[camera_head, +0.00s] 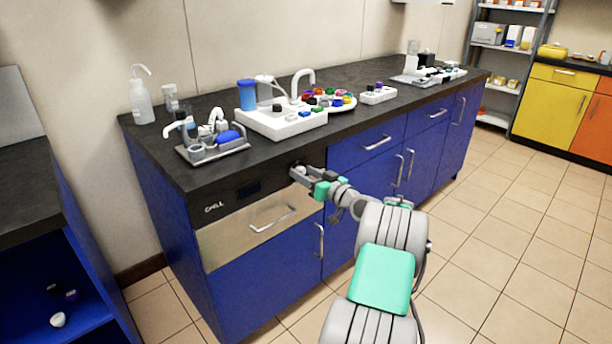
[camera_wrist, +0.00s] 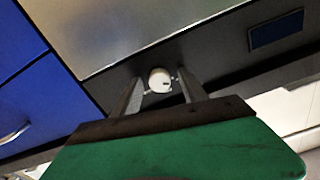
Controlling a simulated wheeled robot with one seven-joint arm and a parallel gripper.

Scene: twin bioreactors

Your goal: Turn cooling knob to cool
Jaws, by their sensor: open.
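The cooling knob (camera_wrist: 160,80) is a small round white knob with a short dark mark, on the black control panel (camera_head: 235,193) marked "CHILL" under the counter. My gripper (camera_wrist: 161,86) is open, with one finger on each side of the knob in the wrist view. I cannot tell whether the fingers touch it. In the head view my gripper (camera_head: 302,178) is at the right end of the panel, and the knob shows only in small part there.
A dark blue display (camera_wrist: 276,30) is on the panel beside the knob. A metal drawer front (camera_head: 240,235) with a handle is below the panel. A tray of lab items (camera_head: 212,150) and a white unit (camera_head: 282,122) stand on the black counter above. The tiled floor at right is clear.

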